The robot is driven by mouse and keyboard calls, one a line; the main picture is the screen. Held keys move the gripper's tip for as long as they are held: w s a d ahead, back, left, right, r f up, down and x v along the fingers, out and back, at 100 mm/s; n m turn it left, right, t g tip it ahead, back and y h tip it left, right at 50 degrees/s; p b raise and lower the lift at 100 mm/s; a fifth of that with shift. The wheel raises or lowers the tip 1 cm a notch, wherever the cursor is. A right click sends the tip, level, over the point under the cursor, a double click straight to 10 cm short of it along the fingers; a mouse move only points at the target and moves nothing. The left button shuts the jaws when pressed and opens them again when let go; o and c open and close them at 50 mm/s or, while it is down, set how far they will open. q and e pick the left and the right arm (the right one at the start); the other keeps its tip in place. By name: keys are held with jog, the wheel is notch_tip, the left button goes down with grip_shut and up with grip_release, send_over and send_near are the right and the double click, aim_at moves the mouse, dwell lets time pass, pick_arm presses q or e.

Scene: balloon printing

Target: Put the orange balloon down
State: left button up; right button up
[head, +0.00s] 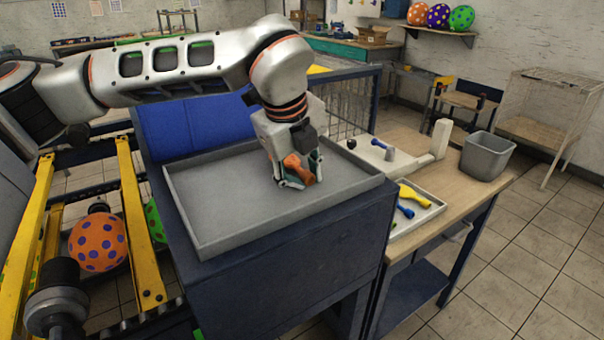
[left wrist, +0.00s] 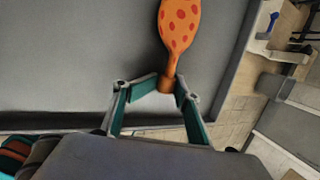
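The orange balloon (left wrist: 179,28) is uninflated, with red dots, in the left wrist view. It also shows in the head view (head: 293,163), low over the grey tray (head: 215,238). My left gripper (head: 296,182) is at the right part of the tray, pointing down. In the left wrist view its two teal fingertips (left wrist: 169,82) close in on either side of the balloon's neck. The balloon lies along or just above the tray floor; I cannot tell whether it touches. My right gripper is not in view.
A wooden table (head: 482,184) on the right holds a small tray (head: 432,210) with yellow and blue balloons and a grey bin (head: 487,156). A wire mesh panel (head: 352,106) stands behind the tray. The left part of the grey tray is empty.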

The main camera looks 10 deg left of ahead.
pick_arm(q)
jog(key=shift+s+f, duration=0.1)
jog(key=shift+f, duration=0.1)
jog(key=shift+r+p, duration=0.45)
jog(key=shift+p, duration=0.1)
jog(key=d+v, duration=0.1)
jog(key=v, duration=1.1)
jog(key=shift+a+r+b, duration=0.35)
jog(key=shift+a+r, duration=0.05)
jog(key=shift+a, duration=0.15)
